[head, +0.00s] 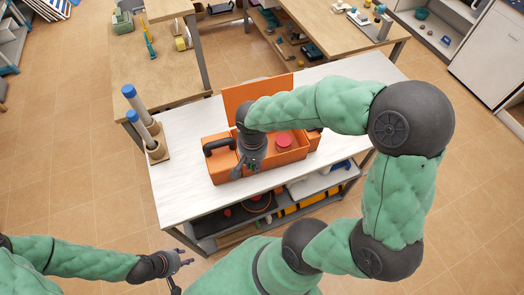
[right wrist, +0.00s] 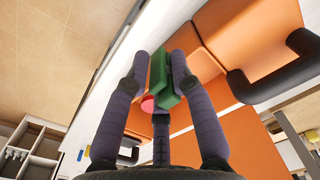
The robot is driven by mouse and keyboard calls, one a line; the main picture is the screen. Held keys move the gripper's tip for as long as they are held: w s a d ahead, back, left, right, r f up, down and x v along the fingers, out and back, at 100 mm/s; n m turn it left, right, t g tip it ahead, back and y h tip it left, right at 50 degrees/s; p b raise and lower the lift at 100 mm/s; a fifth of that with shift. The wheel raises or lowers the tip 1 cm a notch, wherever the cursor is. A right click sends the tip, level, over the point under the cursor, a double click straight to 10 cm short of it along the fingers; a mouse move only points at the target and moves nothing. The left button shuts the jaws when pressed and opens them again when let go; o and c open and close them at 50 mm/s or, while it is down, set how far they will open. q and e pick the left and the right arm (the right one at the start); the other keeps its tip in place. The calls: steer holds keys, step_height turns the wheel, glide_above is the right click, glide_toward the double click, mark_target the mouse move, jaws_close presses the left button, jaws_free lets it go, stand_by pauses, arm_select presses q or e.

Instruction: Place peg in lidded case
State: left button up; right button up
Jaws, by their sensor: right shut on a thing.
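The orange case (head: 290,158) stands on the white table, its lid (head: 238,92) raised at the back. It has a black handle at its left. A round red thing (head: 283,138) sits in its right part. My right gripper (head: 250,164) is over the front left part of the case. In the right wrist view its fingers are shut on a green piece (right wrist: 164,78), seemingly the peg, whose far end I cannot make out. My left gripper (head: 182,275) is open and empty, off the table's front left.
Two blue-topped grey posts (head: 137,103) stand on wooden bases at the white table's (head: 185,180) left end. A shelf beneath holds several things. Wooden workbenches (head: 325,35) stand behind.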

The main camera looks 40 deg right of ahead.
steer(key=w+d+f, duration=0.1)
steer(key=w, duration=0.1)
steer(key=w+d+f+b, duration=0.1)
steer(key=d, duration=0.1)
steer(key=w+d+f+b, duration=0.1)
steer(key=w, duration=0.1)
steer(key=shift+w+d+f, duration=0.35)
steer(key=shift+f, duration=0.05)
steer(key=w+d+f, duration=0.1)
steer(key=w+d+f+b, duration=0.1)
steer(key=f, duration=0.1)
steer(key=w+f, duration=0.1)
steer(key=shift+w+d+f+b, duration=0.2)
steer(key=shift+d+f+b, duration=0.15)
steer(key=shift+d+b, duration=0.05)
steer(key=shift+w+d+f, duration=0.15)
steer(key=shift+w+f, duration=0.05)
steer(key=shift+f, duration=0.15)
steer(key=shift+w+d+f+b, duration=0.15)
steer(key=shift+f+b, duration=0.8)
steer(key=shift+f, duration=0.7)
steer(key=shift+f, duration=0.1)
steer(key=shift+f, duration=0.1)
steer(key=o, duration=0.8)
